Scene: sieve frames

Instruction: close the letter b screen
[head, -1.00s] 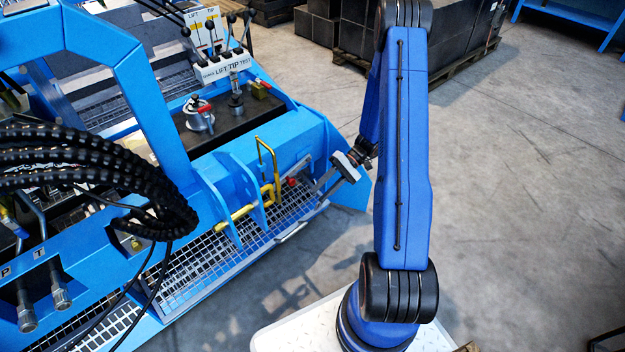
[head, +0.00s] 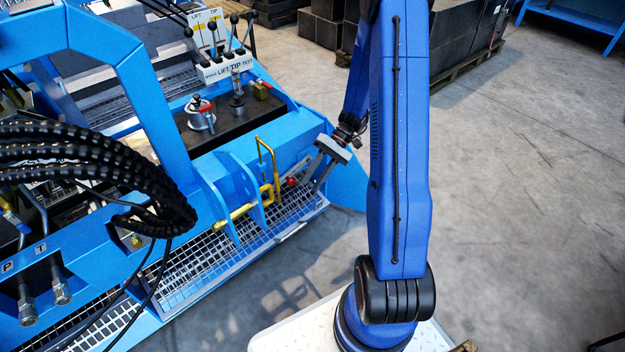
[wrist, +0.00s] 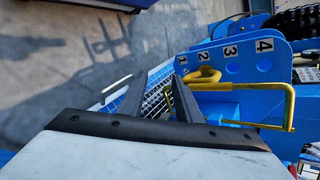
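Mesh screens run along the lower side of the blue machine; the nearer-right one (head: 262,232) shows in the head view, with a thin light bar along its outer edge. Part of a mesh screen (wrist: 155,97) also shows in the wrist view, beyond my fingers, with a pale bar handle (wrist: 116,86) beside it. No letter B is readable, so I cannot tell which screen it is. My gripper (head: 315,182) is at the right end of the mesh. In the wrist view my gripper (wrist: 147,65) has its two fingers apart, with nothing visibly held.
A yellow bent lever (head: 266,170) stands close left of my gripper; it also shows in the wrist view (wrist: 290,108). A blue plate numbered 1 to 4 (wrist: 238,53) is beside it. Black hoses (head: 90,165) hang at left. The concrete floor (head: 520,190) at right is clear.

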